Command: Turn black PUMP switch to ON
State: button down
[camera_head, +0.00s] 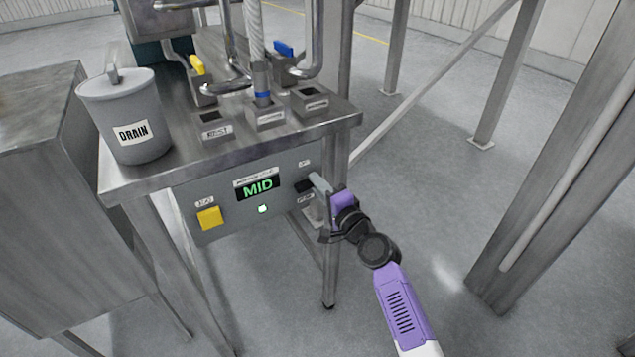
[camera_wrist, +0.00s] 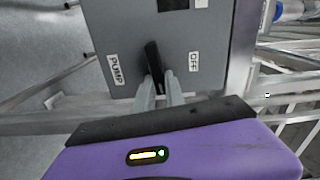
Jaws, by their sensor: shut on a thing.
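The black PUMP switch (camera_head: 304,186) is on the right part of the grey front panel (camera_head: 232,221). In the wrist view the black switch (camera_wrist: 152,58) stands between a PUMP label (camera_wrist: 117,69) and an OFF label (camera_wrist: 194,61). No ON label can be read there. My gripper (camera_head: 316,186) reaches the switch from the right. In the wrist view the two grey fingers of my gripper (camera_wrist: 159,82) are closed on the switch's near end. The fingers partly hide the switch in the head view.
The panel also has a yellow button (camera_head: 209,217), a display reading MID (camera_head: 258,188) and a small lit green light (camera_head: 262,209). A grey DRAIN container (camera_head: 122,118) stands on the steel table (camera_head: 343,118). A steel post (camera_head: 560,150) rises at right, with open floor between.

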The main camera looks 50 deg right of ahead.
jog(key=shift+f+m, duration=0.15)
jog(key=shift+m, duration=0.35)
dwell(0.3)
jog(key=c, duration=1.4)
grip_release()
jog(key=v, duration=0.8)
jog(key=shift+b, duration=0.3)
